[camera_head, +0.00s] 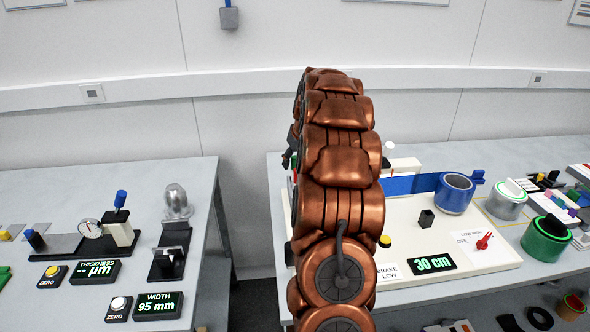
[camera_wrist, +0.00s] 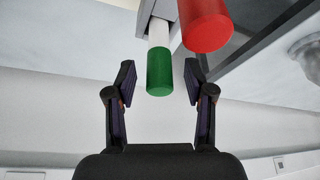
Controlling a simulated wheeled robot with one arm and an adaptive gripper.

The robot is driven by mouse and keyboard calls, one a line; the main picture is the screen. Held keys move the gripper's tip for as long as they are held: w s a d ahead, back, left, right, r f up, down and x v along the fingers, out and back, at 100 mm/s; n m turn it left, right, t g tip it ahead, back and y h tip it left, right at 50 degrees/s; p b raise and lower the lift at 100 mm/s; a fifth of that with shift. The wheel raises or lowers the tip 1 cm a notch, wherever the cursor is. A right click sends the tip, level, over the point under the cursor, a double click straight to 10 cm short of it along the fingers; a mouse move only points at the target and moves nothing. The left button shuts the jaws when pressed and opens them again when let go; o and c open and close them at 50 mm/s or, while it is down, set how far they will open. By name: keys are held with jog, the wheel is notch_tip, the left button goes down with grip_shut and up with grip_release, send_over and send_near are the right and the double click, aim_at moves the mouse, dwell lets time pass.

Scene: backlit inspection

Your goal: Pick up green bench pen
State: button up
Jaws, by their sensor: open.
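The green bench pen (camera_wrist: 159,72) shows in the wrist view as a green cylinder end on a white shaft coming down from the top of the picture. My gripper (camera_wrist: 160,82) is open, with one dark finger on each side of the green end and a visible gap to each. The green end lies between the fingertips and I see no contact. In the head view my copper arm hides most of the gripper and I cannot make out the pen clearly.
A red cylinder (camera_wrist: 205,24) stands close beside the pen, by the right finger. In the head view, the right bench holds a white panel (camera_head: 478,262), a blue cup (camera_head: 454,196) and a green cup (camera_head: 545,240). The left bench (camera_head: 196,210) holds gauges. A gap separates the benches.

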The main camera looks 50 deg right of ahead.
jog(key=shift+w+d+f, duration=0.1)
jog(key=shift+w+f, duration=0.05)
jog(key=shift+f, duration=0.2)
jog(key=shift+c, duration=0.4)
grip_shut()
jog(key=shift+r, duration=0.1)
jog(key=shift+r+b, duration=1.35)
jog(key=shift+r, duration=3.6)
